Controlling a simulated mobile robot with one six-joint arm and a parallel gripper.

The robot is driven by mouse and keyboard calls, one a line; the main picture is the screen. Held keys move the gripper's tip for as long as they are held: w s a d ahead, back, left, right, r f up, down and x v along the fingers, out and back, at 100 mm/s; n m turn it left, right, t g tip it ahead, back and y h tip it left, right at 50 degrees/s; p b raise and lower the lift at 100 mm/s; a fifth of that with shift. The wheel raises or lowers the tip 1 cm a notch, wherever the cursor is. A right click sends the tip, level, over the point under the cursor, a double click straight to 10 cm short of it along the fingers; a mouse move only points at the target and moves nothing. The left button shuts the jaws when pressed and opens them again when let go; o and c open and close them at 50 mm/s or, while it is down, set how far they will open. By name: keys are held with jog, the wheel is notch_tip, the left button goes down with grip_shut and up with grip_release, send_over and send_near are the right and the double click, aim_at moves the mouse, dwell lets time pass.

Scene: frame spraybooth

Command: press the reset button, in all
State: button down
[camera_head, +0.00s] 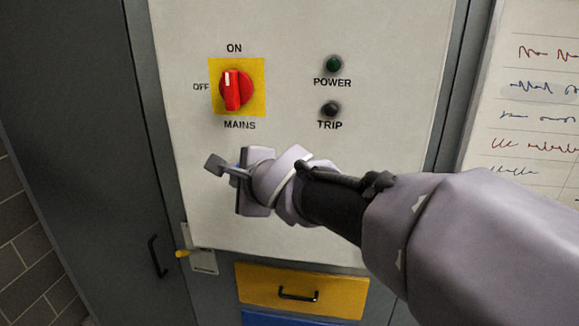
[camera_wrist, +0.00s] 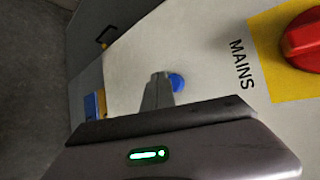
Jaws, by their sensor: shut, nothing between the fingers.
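The blue round button (camera_wrist: 177,82) sits on the pale panel in the wrist view, below the mains switch on the panel. No label for it shows. In the head view only a sliver of blue (camera_head: 238,165) shows behind my gripper (camera_head: 214,165). My gripper is shut and empty, with its fingers pointing left across the lower panel. In the wrist view the fingertips (camera_wrist: 159,76) overlap the button's edge in the picture. I cannot tell whether they touch it.
A red mains switch (camera_head: 236,90) on a yellow plate stands roughly upright. A green power lamp (camera_head: 334,64) and a dark trip lamp (camera_head: 331,109) are to its right. A yellow drawer (camera_head: 301,291) with a black handle lies below. A written board (camera_head: 535,100) hangs at the right.

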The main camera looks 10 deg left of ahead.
jog(key=shift+w, duration=0.1)
dwell(0.6)
jog(key=shift+w, duration=0.35)
jog(key=shift+w, duration=0.5)
dwell(0.5)
jog(key=shift+s, duration=0.95)
jog(key=s+p, duration=0.1)
jog(key=s, duration=0.4)
jog(key=shift+a, duration=0.2)
